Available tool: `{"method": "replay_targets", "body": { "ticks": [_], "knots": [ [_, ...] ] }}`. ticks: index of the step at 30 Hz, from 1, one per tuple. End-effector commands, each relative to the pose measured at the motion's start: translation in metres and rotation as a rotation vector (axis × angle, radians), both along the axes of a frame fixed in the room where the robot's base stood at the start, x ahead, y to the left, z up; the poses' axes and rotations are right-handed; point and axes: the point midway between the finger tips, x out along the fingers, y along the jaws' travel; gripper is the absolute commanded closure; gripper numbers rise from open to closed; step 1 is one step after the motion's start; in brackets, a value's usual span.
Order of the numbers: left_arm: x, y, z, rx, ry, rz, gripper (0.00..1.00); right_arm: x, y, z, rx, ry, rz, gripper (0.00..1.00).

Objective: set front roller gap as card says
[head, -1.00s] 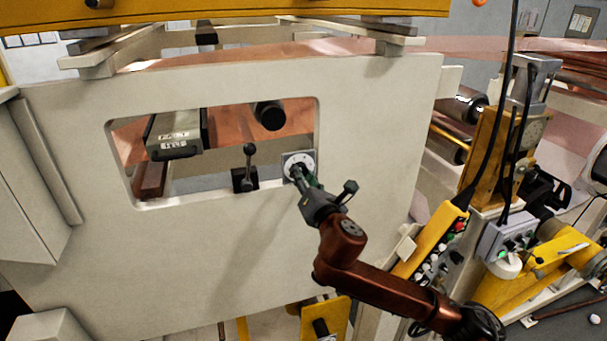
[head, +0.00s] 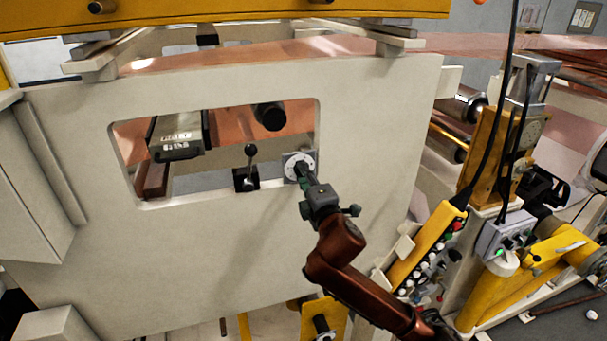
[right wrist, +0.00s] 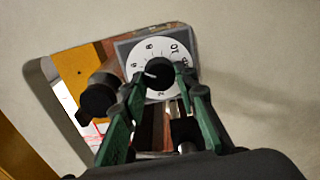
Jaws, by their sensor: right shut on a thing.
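The white round dial (head: 292,160) with dark markings sits on a grey square plate at the right end of the panel's window. It also shows in the right wrist view (right wrist: 143,58), with a black knob (right wrist: 159,75) at its middle that bears a white pointer line. My right gripper (head: 303,176) is at the dial, its green fingers (right wrist: 161,84) shut on the black knob from both sides. Some dial marks are hidden by the knob and fingers. My left gripper is not in view. I cannot make out a card with a gap setting.
A black lever (head: 250,165) stands on a dark block left of the dial. A dark cylinder end (head: 270,116) and a grey labelled box (head: 177,136) show in the window. A yellow button box (head: 428,245) hangs right of my arm. The cream panel (head: 160,260) is bare below.

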Motion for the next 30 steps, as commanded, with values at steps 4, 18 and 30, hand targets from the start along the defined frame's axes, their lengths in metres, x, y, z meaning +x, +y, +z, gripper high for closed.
{"method": "replay_targets", "body": {
  "ticks": [4,18,30],
  "knots": [
    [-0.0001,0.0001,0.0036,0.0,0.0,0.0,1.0,0.0003,0.0001,0.0,0.114,0.039,0.0,0.97],
    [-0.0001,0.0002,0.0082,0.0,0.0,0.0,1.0,0.0003,-0.0002,0.0006,0.322,0.105,-0.001,0.97],
    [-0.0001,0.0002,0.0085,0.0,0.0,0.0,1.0,0.0004,-0.0007,0.0009,0.346,0.111,-0.001,0.97]
  ]
}}
